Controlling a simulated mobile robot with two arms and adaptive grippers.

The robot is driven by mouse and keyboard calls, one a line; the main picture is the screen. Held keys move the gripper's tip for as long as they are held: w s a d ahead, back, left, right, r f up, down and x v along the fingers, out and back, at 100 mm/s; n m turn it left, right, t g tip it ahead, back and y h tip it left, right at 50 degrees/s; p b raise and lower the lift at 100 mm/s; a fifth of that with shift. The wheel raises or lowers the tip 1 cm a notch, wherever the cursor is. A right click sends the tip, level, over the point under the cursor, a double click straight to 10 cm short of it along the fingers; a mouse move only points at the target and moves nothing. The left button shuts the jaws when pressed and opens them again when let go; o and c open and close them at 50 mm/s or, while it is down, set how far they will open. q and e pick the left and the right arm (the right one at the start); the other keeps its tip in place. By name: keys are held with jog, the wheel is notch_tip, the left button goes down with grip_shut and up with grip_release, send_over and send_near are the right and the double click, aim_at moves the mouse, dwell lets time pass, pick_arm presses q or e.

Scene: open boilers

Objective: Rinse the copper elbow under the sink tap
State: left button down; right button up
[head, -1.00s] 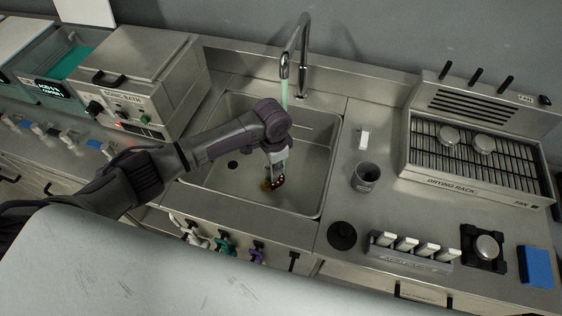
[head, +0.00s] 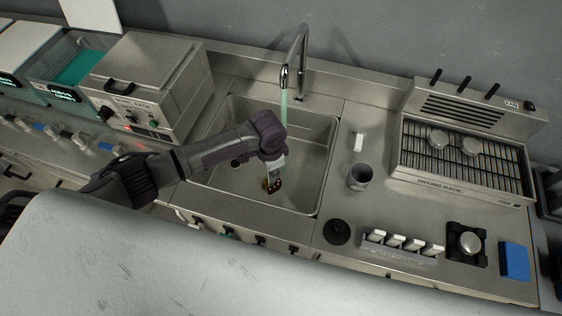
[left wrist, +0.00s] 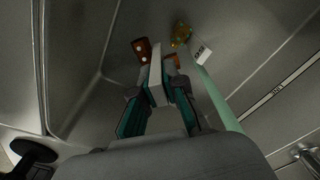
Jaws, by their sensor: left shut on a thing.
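My left gripper (head: 273,177) is low inside the steel sink (head: 313,190), with its fingers pointing down. The fingers hide part of the elbow. Dark red fingertip parts with pale dots show beside it. The sink tap (head: 291,68) is running, and a pale green stream (head: 284,103) falls behind my wrist. In the left wrist view the stream passes right of the fingers; I cannot tell whether it hits the elbow. My right gripper is out of view.
The sonic bath (head: 150,80) stands left of the sink. Right of it are a grey cup (head: 359,177), the drying rack (head: 462,185), a holder with white pieces (head: 400,252) and a blue block (head: 515,261). Sink walls surround my gripper.

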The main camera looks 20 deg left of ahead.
pick_arm(q)
notch_tip(320, 180, up, 2)
jog(key=shift+r+p, duration=0.25)
jog(key=shift+p, duration=0.75)
jog(key=shift+r+p, duration=0.5)
jog(key=shift+r, duration=3.1)
